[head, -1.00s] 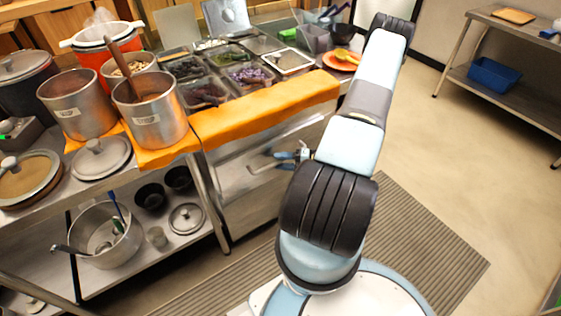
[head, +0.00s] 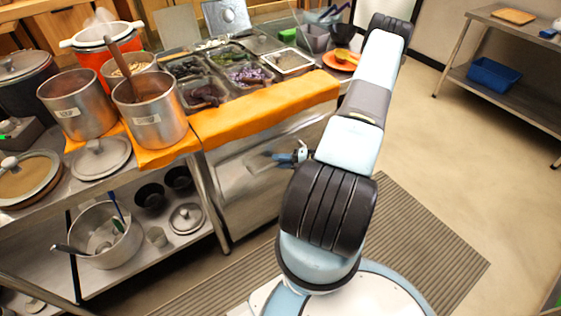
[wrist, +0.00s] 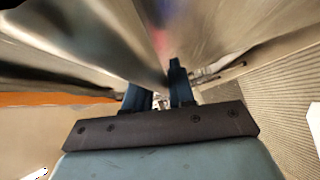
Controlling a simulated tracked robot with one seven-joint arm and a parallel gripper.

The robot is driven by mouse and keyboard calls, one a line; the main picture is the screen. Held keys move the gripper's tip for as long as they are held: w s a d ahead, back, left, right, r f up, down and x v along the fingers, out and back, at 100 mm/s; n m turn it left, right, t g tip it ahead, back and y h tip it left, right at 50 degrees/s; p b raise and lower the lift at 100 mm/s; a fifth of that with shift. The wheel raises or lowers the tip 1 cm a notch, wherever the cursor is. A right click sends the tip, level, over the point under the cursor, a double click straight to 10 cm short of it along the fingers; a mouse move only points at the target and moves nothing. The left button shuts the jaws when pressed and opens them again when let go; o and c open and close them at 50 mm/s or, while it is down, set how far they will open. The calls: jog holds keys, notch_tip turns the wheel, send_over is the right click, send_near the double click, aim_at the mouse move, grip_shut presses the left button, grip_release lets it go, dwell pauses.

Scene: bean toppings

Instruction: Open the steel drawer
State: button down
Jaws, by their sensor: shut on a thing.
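The steel drawer (head: 232,185) is the metal front under the orange-covered counter edge in the head view. It looks closed, though my arm hides its right part. My gripper (head: 284,157) is at the drawer's front, on its right side, with its blue fingers pointing left. In the wrist view the two dark blue fingers (wrist: 160,95) are close together against the blurred metal surface. They are shut on the drawer's handle, which is mostly hidden between them.
A counter holds steel pots (head: 150,112), topping trays (head: 250,75) and an orange cloth (head: 265,110). A lower shelf at left carries a large pot (head: 105,235) and dark bowls. A striped mat (head: 430,245) and open floor lie to the right.

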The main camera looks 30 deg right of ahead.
jog(key=shift+d+f, duration=0.1)
jog(key=shift+s, duration=0.1)
jog(key=s, duration=2.8)
jog(key=shift+s+d, duration=0.3)
jog(key=shift+d, duration=0.05)
jog(key=shift+f, duration=0.1)
jog(key=c, duration=1.1)
grip_release()
jog(key=v, duration=1.3)
jog(key=shift+s+d, duration=0.25)
jog(key=shift+d, duration=0.05)
